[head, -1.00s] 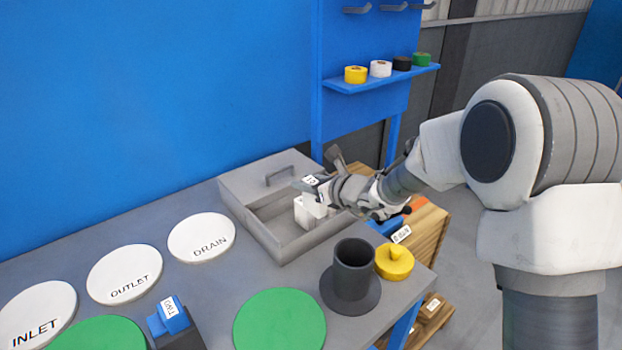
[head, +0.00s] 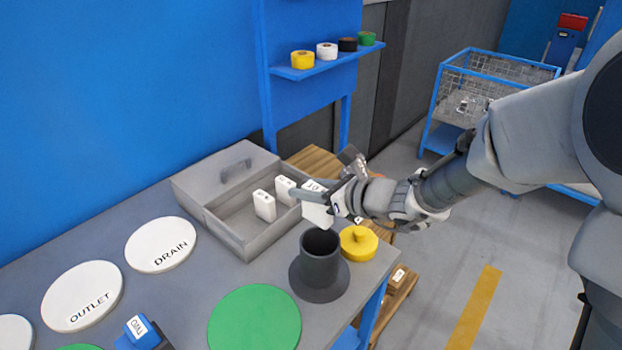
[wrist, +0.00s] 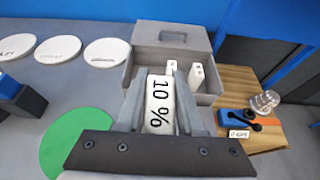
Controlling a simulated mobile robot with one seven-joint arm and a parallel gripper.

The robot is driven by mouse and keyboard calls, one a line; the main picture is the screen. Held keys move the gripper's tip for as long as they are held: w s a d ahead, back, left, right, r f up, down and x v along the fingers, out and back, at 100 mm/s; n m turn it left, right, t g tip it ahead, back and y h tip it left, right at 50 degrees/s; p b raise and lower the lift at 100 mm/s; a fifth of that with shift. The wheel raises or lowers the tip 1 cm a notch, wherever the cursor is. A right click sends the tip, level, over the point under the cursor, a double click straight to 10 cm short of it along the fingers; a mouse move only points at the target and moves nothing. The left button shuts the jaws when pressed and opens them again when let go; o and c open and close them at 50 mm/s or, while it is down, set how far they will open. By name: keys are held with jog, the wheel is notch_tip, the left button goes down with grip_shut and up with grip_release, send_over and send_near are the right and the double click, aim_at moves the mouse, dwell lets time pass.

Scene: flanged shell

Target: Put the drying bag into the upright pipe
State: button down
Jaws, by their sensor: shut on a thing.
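My gripper (head: 322,190) is shut on a white drying bag (head: 318,214). In the wrist view the bag (wrist: 159,112) stands between the two fingers (wrist: 160,100) and reads "10 %". The dark grey upright pipe (head: 320,268) stands on a round flange near the table's right front, its open mouth facing up. In the head view the held bag appears just above and behind the pipe's mouth, outside it; the exact gap is hard to tell. The pipe cannot be made out in the wrist view. Two other white bags (head: 264,205) (head: 285,190) stand in the open grey box (head: 245,238).
A yellow plug (head: 358,243) sits right beside the pipe. A green disc (head: 255,318) and white discs labelled DRAIN (head: 160,244) and OUTLET (head: 82,296) lie to the left. A wooden surface (wrist: 250,95) with a blue tool is at the right.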

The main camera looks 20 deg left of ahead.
jog(key=shift+s+d+r, duration=0.15)
jog(key=shift+s+d, duration=0.15)
jog(key=shift+d, duration=0.2)
notch_tip(320, 180, down, 9)
jog(key=b, duration=0.8)
jog(key=shift+c, duration=2.2)
grip_release()
jog(key=p+v, duration=0.3)
jog(key=v, duration=1.4)
jog(key=shift+d, duration=0.15)
jog(key=shift+s+r+p, duration=0.15)
jog(key=shift+r+p, duration=0.05)
jog(key=shift+p, duration=0.1)
